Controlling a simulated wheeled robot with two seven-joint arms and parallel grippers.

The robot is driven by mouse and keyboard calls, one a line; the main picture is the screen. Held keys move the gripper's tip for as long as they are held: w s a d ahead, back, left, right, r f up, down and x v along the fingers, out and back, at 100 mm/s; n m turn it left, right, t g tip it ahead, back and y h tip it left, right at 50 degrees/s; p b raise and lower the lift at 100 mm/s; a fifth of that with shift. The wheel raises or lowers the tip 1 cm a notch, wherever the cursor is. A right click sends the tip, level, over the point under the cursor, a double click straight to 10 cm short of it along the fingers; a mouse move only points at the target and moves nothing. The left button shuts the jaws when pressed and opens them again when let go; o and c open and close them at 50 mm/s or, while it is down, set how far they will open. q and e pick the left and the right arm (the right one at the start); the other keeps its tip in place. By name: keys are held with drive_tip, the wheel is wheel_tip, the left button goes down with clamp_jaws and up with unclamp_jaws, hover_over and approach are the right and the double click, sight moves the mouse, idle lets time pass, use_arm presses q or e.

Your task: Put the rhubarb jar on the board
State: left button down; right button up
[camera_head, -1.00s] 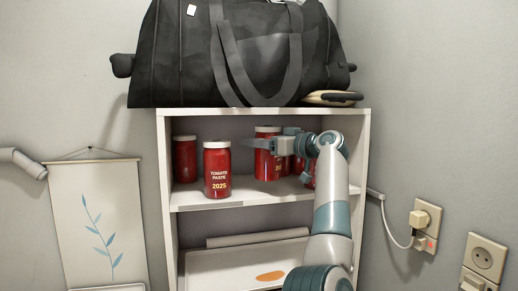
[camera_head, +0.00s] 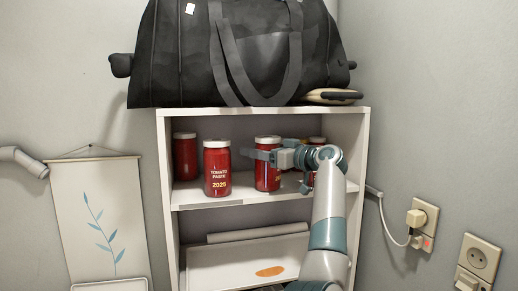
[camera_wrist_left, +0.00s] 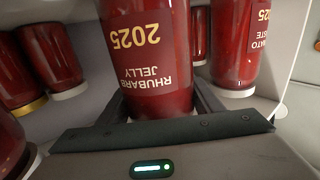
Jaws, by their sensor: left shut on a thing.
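The rhubarb jelly jar (camera_wrist_left: 148,60) is red with yellow lettering and fills the middle of the left wrist view, where it appears upside down. In the head view the same jar (camera_head: 267,170), white-lidded and upright, is at the upper shelf compartment. My left gripper (camera_head: 262,154) is shut on it, with a finger on each side. I cannot tell whether its base touches the shelf. I cannot identify the board with certainty; a pale flat panel (camera_head: 225,268) with an orange-brown mark is in the compartment below.
A tomato paste jar (camera_head: 217,168) stands left of the held jar, with another red jar (camera_head: 185,158) behind it. More red jars stand nearby. The shelf unit's right side (camera_head: 358,160) is close to my arm. A black bag (camera_head: 240,55) lies on top.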

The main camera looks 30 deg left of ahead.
use_arm(q)
drive_tip(key=shift+r, duration=0.1)
drive_tip(key=c, duration=0.6)
unclamp_jaws()
drive_tip(key=shift+o, duration=0.2)
drive_tip(key=shift+s+d, duration=0.1)
drive_tip(key=s+d+b, duration=0.1)
drive_tip(key=d+b, duration=0.5)
drive_tip(key=d, duration=0.6)
drive_tip(key=shift+s, duration=0.2)
